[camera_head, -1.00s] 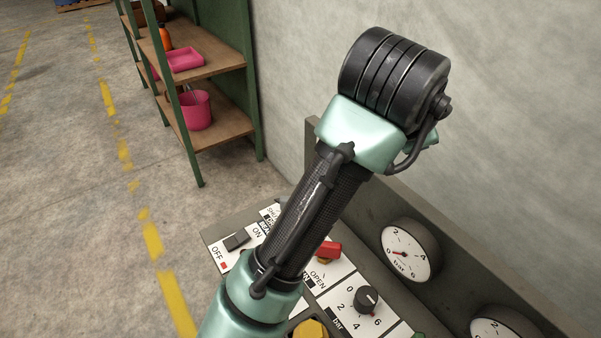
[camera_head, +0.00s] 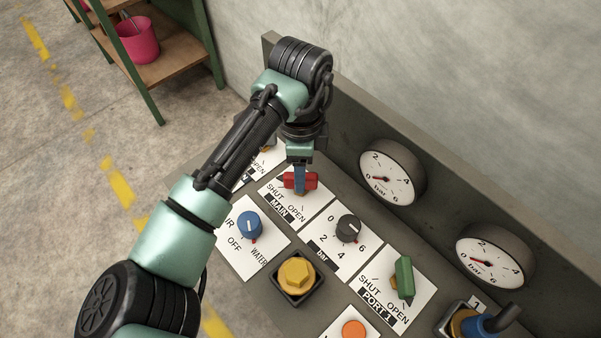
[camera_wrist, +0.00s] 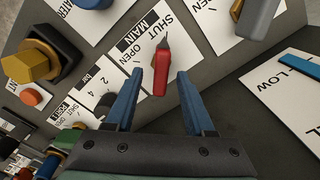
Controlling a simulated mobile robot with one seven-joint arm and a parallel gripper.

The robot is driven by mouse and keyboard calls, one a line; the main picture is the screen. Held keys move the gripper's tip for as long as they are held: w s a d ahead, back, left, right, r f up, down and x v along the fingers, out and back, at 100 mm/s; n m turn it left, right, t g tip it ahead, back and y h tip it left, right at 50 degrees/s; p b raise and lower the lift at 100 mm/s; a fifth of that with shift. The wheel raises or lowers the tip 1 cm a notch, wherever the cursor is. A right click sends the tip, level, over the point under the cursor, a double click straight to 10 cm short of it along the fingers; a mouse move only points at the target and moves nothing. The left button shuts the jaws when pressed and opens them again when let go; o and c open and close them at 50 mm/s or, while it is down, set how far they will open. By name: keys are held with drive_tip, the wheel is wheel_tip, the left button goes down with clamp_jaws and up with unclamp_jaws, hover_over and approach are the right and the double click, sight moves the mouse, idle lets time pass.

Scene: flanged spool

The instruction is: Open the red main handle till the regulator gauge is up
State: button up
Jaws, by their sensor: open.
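The red main handle (camera_head: 311,181) sits on a white plate marked SHUT, OPEN and MAIN; it also shows in the wrist view (camera_wrist: 160,78). My gripper (camera_head: 299,180) is over it with blue fingers pointing down. In the wrist view my gripper (camera_wrist: 157,76) is open, with one finger on each side of the red handle and a gap to each. Whether the fingertips reach down past its top is unclear. A round gauge (camera_head: 390,172) stands behind the black bar knob (camera_head: 348,228); its needle is at 0. I cannot tell which gauge is the regulator's.
A second gauge (camera_head: 494,262) reads near 0. A blue AIR/WATER knob (camera_head: 249,224), a yellow knob (camera_head: 297,272) and a green PORT 1 handle (camera_head: 404,278) stand near on the panel. A grey handle (camera_wrist: 258,18) is close by in the wrist view.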

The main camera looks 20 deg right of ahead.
drive_tip(key=shift+f, duration=1.35)
drive_tip(key=shift+w, duration=0.1)
clamp_jaws()
